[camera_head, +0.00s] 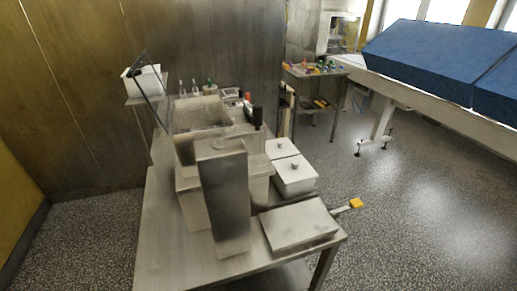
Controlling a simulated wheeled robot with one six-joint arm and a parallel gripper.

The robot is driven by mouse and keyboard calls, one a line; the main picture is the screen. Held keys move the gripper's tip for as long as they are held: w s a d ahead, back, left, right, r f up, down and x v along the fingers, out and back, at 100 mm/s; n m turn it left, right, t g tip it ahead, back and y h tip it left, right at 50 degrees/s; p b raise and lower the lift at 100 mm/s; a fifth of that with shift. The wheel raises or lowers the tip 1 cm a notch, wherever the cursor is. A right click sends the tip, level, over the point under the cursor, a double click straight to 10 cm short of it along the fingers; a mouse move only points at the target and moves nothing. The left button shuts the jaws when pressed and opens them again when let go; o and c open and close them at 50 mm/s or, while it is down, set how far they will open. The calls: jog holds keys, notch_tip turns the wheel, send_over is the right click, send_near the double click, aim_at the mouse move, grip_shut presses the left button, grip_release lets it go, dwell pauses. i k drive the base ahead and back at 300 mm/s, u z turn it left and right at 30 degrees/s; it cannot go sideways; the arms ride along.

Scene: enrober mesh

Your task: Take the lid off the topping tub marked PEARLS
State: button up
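Two pale lidded tubs stand side by side at the right edge of the steel bench, the nearer tub (295,187) and the farther tub (267,153). Each has a flat lid with a small dark knob: the nearer lid (301,172) and the farther lid (285,145) both sit on their tubs. No marking is legible at this size, so I cannot tell which tub is PEARLS. My gripper is not in view.
A tall steel housing (224,205) stands left of the tubs on the bench (163,240). A flat steel box (298,224) lies in front, with a yellow-ended handle (355,204) beside it. Bottles (195,87) stand behind. Speckled floor (430,210) at right is clear.

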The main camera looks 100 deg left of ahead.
aim_at(280, 148)
jog(key=u, duration=1.9)
jog(key=i, duration=3.65)
jog(key=u, duration=2.95)
jog(key=i, duration=1.65)
jog(key=u, duration=3.05)
